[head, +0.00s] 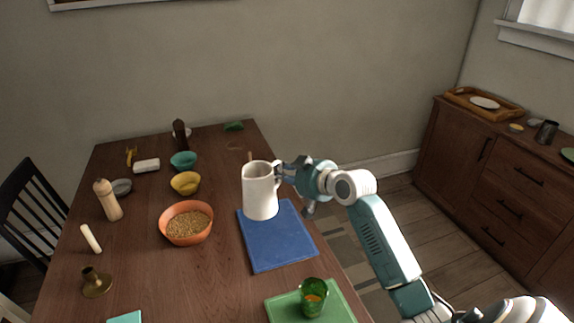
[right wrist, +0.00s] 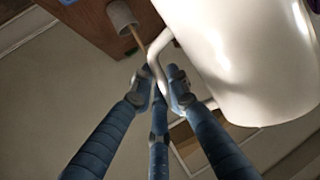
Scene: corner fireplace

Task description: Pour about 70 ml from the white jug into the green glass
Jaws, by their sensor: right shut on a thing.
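The white jug (head: 261,191) stands upright at the far end of the blue mat in the head view; I cannot tell whether it touches the mat. My right gripper (head: 283,173) is shut on the jug's handle, at the jug's right side. In the right wrist view the fingers (right wrist: 160,90) close around the handle (right wrist: 157,62), and the jug's white body (right wrist: 250,60) fills the upper right. The green glass (head: 313,297) stands upright on the green mat near the front, with something orange showing inside. My left gripper is not in view.
The blue mat (head: 282,250) and green mat (head: 345,312) lie along the table's right edge. An orange bowl of grain (head: 170,234) stands left of the jug. Yellow (head: 185,184) and teal (head: 183,162) bowls stand behind it. A brass candlestick (head: 96,285) stands front left.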

